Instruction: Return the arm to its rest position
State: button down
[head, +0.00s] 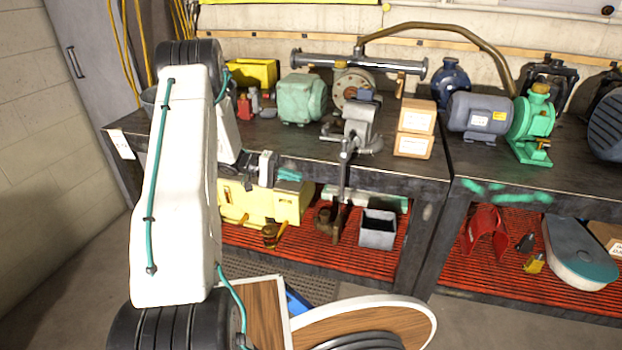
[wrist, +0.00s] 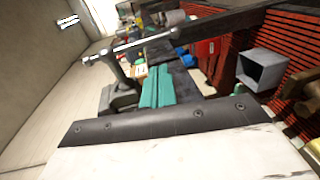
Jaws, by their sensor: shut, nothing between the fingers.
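My arm is large and white with black joints and a teal cable, and it fills the left of the head view. My gripper (head: 290,175) is in front of the left workbench's front edge, over the lower shelf. In the wrist view its teal fingers (wrist: 157,86) lie side by side, shut and empty. A green motor (head: 302,100) stands on the left bench behind the gripper. A blue-grey motor (head: 480,115) with a yellow tag and a green pump (head: 533,122) stand on the right bench. None of them touches the gripper.
A grey vise (head: 361,128) sits near the left bench's front edge, its handle hanging down. Cardboard boxes (head: 414,130) are stacked beside it. A yellow case (head: 262,203) and a grey bin (head: 378,229) are on the red lower shelf. Open floor (head: 75,265) is at left.

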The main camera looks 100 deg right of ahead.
jog(key=shift+v, duration=1.25)
jog(key=shift+f, duration=0.25)
jog(key=w+a+r+n+t+h, duration=0.1)
jog(key=w+a+r+n+t, duration=0.25)
jog(key=w+a, duration=0.6)
jog(key=w+a+r+n+t+h, duration=0.2)
jog(key=w+a+r+n, duration=0.3)
jog(key=w, duration=0.7)
jog(key=w+a+r+n+t+h, duration=0.1)
jog(key=w+a+r+n+t, duration=0.25)
jog(key=w+a, duration=0.6)
jog(key=w+a+r+n+t+h, duration=0.1)
jog(key=w+a+r+n, duration=0.2)
jog(key=a, duration=0.4)
jog(key=w+a+r+n+t+h, duration=0.1)
jog(key=w+a+r, duration=0.25)
jog(key=a, duration=0.45)
jog(key=a+r+n+t, duration=0.2)
jog(key=a+n, duration=0.1)
jog(key=a, duration=0.5)
jog(key=a+r+n+t, duration=0.2)
jog(key=a+n+t, duration=0.1)
jog(key=a, duration=0.6)
jog(key=shift+s+n, duration=0.45)
jog(key=shift+n, duration=0.05)
